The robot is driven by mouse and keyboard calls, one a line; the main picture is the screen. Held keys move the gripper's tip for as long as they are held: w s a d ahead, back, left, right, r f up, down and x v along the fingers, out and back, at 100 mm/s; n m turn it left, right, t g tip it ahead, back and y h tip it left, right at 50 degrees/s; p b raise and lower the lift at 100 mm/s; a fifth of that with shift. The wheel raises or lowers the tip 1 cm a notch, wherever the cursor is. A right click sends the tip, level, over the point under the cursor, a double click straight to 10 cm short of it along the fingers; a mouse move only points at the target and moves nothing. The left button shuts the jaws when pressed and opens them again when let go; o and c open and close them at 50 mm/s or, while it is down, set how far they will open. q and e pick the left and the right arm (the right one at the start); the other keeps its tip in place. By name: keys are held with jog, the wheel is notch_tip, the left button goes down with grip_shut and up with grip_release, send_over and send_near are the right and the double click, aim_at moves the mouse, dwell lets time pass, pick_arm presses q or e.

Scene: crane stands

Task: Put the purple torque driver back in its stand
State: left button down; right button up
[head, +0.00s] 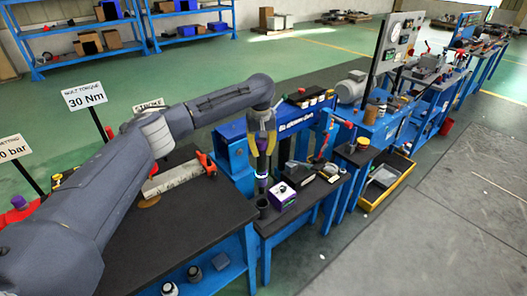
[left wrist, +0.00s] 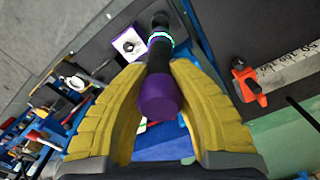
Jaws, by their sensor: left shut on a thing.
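The purple torque driver (head: 262,185) hangs roughly upright in my left gripper (head: 262,170). In the left wrist view its purple end (left wrist: 160,98) and dark body lie between the yellow fingers of the left gripper (left wrist: 163,66), with a pale ring further along. The fingers are shut on it. A small black cup (head: 262,203), which looks like the stand, is on the dark bench directly below the driver. Whether the tip is inside the cup or just above it, I cannot tell. My right gripper is not in view.
A blue post (head: 233,150) rises behind left. A white ruler-like bar (head: 172,177) with an orange clamp lies on the left bench. Dark blocks (head: 300,174) sit behind the box.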

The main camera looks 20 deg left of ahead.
aim_at(262, 161)
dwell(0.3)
pick_arm(q)
jog(key=shift+f, duration=2.75)
jog(key=shift+n, duration=0.5)
